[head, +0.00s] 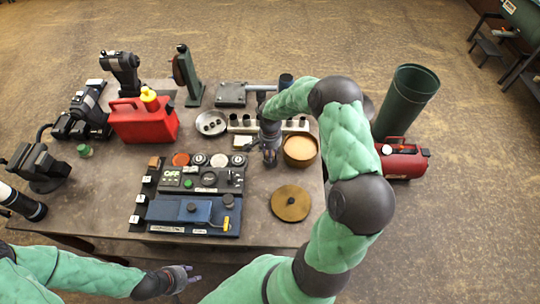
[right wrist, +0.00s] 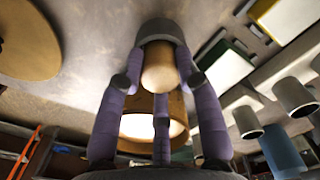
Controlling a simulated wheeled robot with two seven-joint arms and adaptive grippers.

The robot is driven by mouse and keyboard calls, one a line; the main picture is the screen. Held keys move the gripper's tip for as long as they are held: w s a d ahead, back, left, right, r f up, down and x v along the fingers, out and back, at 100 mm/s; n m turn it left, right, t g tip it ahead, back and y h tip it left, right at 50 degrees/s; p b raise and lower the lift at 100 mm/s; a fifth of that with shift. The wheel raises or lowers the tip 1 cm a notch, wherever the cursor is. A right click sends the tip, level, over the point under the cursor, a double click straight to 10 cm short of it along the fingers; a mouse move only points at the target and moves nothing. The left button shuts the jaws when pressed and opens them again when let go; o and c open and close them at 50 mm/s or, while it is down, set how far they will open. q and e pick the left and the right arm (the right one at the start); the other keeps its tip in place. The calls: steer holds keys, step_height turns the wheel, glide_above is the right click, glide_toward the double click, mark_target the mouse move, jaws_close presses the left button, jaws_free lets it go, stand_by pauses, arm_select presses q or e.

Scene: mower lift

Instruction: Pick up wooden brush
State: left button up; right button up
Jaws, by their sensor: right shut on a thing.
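My right gripper (head: 270,158) is over the table, just left of a round tan bowl (head: 301,150). In the right wrist view its purple fingers (right wrist: 160,95) are closed around a round wooden piece with a grey collar (right wrist: 158,68), which looks like the wooden brush. In the head view the gripper and arm mostly hide the brush. I cannot tell whether it still touches the table. The bowl shows behind the fingers in the right wrist view (right wrist: 135,127). My left gripper (head: 188,277) is empty, fingers apart, in front of the table's near edge.
A strip with several sockets (head: 240,124) and a small white box (head: 242,143) lie close by. A brass disc (head: 290,203), a control panel with a blue tray (head: 165,211) and a red fuel can (head: 143,122) share the table. A green bin (head: 405,100) stands right.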

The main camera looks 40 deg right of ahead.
step_height(320, 180, up, 10)
stand_by(0.5)
steer(key=shift+o, duration=1.4)
steer(key=shift+c, duration=0.6)
steer(key=s+d+r+p, duration=0.1)
steer(key=s+d, duration=0.1)
steer(key=d, duration=0.4)
steer(key=s+d+r+p, duration=0.1)
steer(key=s+d+p, duration=0.15)
steer(key=d, duration=0.35)
steer(key=shift+f+b, duration=2.05)
steer(key=shift+f, duration=1.15)
